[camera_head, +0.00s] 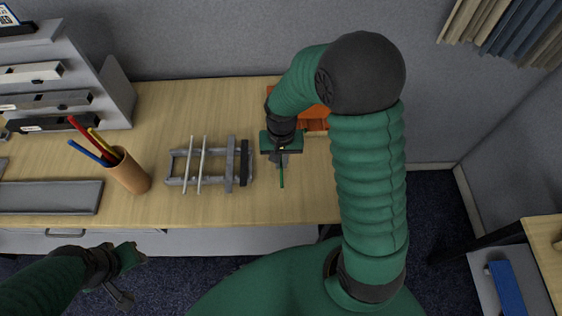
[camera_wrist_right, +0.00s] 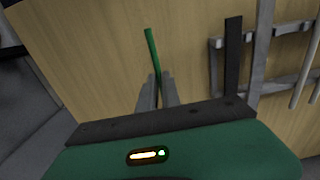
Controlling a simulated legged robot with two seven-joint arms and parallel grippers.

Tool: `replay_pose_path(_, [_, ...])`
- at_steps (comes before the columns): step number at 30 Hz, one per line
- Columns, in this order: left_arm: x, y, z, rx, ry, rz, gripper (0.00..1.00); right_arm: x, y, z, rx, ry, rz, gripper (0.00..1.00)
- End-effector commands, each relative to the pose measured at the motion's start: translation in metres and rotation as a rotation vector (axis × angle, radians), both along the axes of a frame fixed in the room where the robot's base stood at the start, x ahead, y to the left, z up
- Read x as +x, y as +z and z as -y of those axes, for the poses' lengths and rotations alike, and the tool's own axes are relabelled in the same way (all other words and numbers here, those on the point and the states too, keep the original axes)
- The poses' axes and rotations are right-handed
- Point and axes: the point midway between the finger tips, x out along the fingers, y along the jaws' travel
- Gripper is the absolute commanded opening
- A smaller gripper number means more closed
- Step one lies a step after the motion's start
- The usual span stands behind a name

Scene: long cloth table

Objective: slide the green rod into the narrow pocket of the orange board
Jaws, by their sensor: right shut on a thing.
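The green rod (camera_head: 282,181) is held by my right gripper (camera_head: 282,163) over the table, in front of the orange board. In the right wrist view the rod (camera_wrist_right: 152,50) stands out beyond the two fingers of the right gripper (camera_wrist_right: 157,88), which are shut on it. The orange board (camera_head: 315,113) lies at the back of the table, largely hidden behind my right arm; I cannot make out its narrow pocket. My left gripper (camera_head: 125,280) is low at the left, off the front edge of the table; its fingers are too small and dark to read.
A grey rack (camera_head: 175,167) with two pale rods across it stands left of the right gripper; it also shows in the right wrist view (camera_wrist_right: 262,87). A brown cup (camera_head: 130,173) holds several coloured sticks. A grey tray (camera_head: 50,197) and tiered shelf (camera_head: 115,88) stand at the left.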

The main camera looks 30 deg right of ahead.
Motion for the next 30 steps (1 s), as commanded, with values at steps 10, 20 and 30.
replay_pose_path(10, [0.0,0.002,0.0,0.0,0.0,0.0,0.36,0.007,0.0,0.005,0.0,0.0,0.0,0.0])
replay_pose_path(20, [0.0,0.004,0.0,0.0,0.0,0.0,0.36,0.014,0.0,0.009,0.0,-0.001,0.0,0.0])
replay_pose_path(30, [0.0,0.005,0.0,0.0,0.0,0.0,0.36,0.022,0.0,0.014,0.0,-0.001,0.0,0.0])
